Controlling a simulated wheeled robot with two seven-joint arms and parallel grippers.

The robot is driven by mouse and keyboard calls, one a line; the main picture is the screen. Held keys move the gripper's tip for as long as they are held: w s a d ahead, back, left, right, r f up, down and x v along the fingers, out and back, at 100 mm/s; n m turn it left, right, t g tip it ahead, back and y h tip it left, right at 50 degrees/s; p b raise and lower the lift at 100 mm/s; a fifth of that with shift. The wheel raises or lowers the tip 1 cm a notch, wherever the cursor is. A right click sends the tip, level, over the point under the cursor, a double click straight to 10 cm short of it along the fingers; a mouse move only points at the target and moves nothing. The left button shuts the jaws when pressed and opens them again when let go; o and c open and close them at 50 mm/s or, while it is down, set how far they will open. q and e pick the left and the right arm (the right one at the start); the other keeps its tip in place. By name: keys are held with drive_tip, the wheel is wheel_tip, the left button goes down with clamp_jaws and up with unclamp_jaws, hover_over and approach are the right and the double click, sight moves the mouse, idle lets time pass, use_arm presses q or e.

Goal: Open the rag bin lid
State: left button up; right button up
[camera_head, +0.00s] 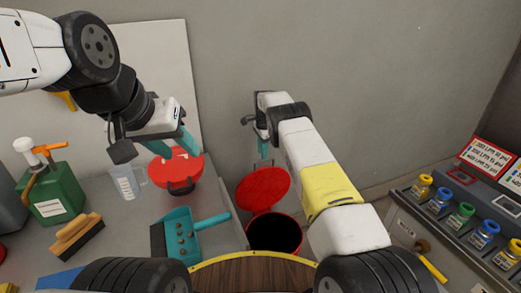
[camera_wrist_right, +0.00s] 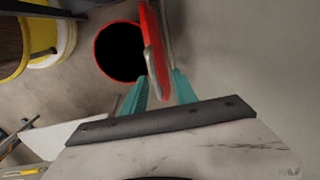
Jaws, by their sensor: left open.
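The rag bin (camera_head: 275,234) is red and round, with a dark open mouth. Its red lid (camera_head: 263,188) is tilted up behind the mouth. In the right wrist view the bin mouth (camera_wrist_right: 120,52) is clear and the lid (camera_wrist_right: 155,55) shows nearly edge-on. My right gripper (camera_head: 263,148) is above the lid. In the right wrist view its teal fingers (camera_wrist_right: 160,88) stand apart, with the lid's edge showing between them; contact is hard to judge. My left gripper (camera_head: 182,142) is open and empty, over a red round object with a black handle (camera_head: 177,172).
A teal dustpan (camera_head: 182,236), a brush (camera_head: 76,236), a clear measuring jug (camera_head: 126,182) and a green jug (camera_head: 52,193) stand on the left bench. A rack of colored-cap bottles (camera_head: 455,220) is at right. A wall is close behind the bin.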

drive_tip(key=shift+s+r, duration=0.15)
drive_tip(key=shift+r, duration=1.55)
drive_tip(key=shift+d+r, duration=0.15)
drive_tip(key=shift+r, duration=0.1)
drive_tip(key=s+d+r+n+t+y, duration=0.1)
drive_tip(key=s+d+r, duration=0.15)
drive_tip(key=r, duration=0.65)
drive_tip(key=s+d+r+n, duration=0.2)
drive_tip(key=d+r, duration=0.1)
drive_tip(key=r, duration=0.5)
drive_tip(key=s+d+r+n+t, duration=0.1)
drive_tip(key=s+d+r+n, duration=0.2)
drive_tip(key=s+r, duration=0.95)
drive_tip(key=s+d+r+n+t+y, duration=0.1)
drive_tip(key=s+r+n, duration=0.15)
drive_tip(key=s, duration=0.65)
drive_tip(key=s+r+n+t, duration=0.1)
drive_tip(key=s+r+n, duration=0.15)
drive_tip(key=s, duration=0.55)
drive_tip(key=s+f+n+t, duration=0.1)
drive_tip(key=s+f+n, duration=0.2)
drive_tip(key=s, duration=1.2)
drive_tip(key=shift+f+n, duration=0.3)
drive_tip(key=shift+f, duration=0.3)
